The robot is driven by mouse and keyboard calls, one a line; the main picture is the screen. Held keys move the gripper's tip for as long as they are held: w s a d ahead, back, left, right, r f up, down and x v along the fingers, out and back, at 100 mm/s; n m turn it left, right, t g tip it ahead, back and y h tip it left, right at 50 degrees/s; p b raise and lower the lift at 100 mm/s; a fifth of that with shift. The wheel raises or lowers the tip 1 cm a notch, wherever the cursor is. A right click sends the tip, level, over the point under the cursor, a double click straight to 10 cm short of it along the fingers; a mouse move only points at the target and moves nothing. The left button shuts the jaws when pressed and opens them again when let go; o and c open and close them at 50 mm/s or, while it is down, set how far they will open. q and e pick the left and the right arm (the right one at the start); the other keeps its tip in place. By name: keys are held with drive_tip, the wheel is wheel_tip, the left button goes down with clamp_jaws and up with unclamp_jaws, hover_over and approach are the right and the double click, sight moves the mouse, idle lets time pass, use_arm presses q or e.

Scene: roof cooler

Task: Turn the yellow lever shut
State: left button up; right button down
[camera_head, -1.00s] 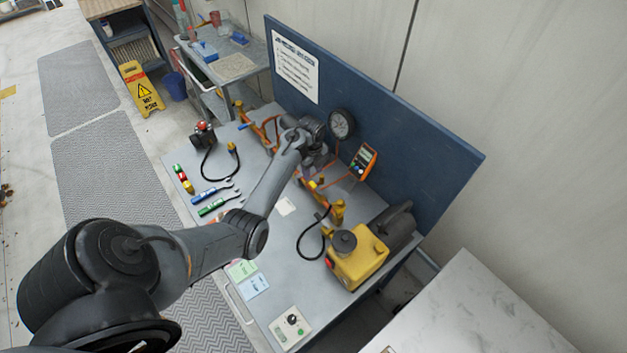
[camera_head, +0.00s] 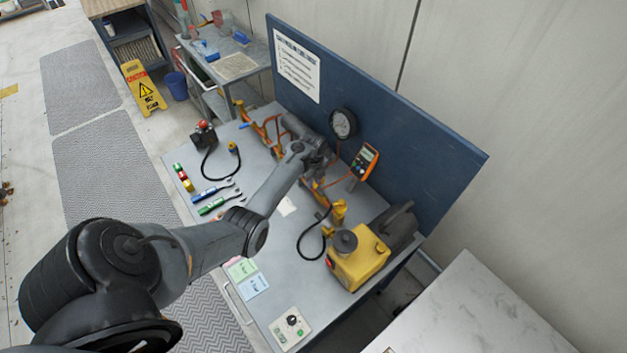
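My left arm reaches from the lower left over the bench. Its gripper (camera_head: 318,163) is at the orange and yellow pipework (camera_head: 312,184) in front of the blue back panel. The wrist covers the fingers, so I cannot tell whether they are open or shut, or touching anything. I cannot make out the yellow lever clearly; the wrist and gripper hide the middle of the pipework. A yellow fitting (camera_head: 339,210) shows at the near right end of the pipework. My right gripper is not in view.
The grey bench (camera_head: 270,240) also carries a yellow pump unit (camera_head: 357,258), an orange meter (camera_head: 364,160), blue and green tools (camera_head: 212,191) and a small control box (camera_head: 291,328). A round gauge (camera_head: 343,123) is by the blue panel (camera_head: 400,140). The bench's front middle is fairly clear.

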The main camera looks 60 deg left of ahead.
use_arm(q)
clamp_jaws()
drive_tip(key=shift+s+r+n+p, duration=0.25)
drive_tip(key=shift+n+p, duration=0.25)
drive_tip(key=shift+p, duration=0.35)
drive_tip(key=s+d+n+p, duration=0.3)
drive_tip(key=d+n+p, duration=0.2)
drive_tip(key=n+p, duration=0.7)
drive_tip(key=shift+s+f+n, duration=0.2)
drive_tip(key=shift+f+n, duration=0.05)
drive_tip(key=shift+n, duration=1.95)
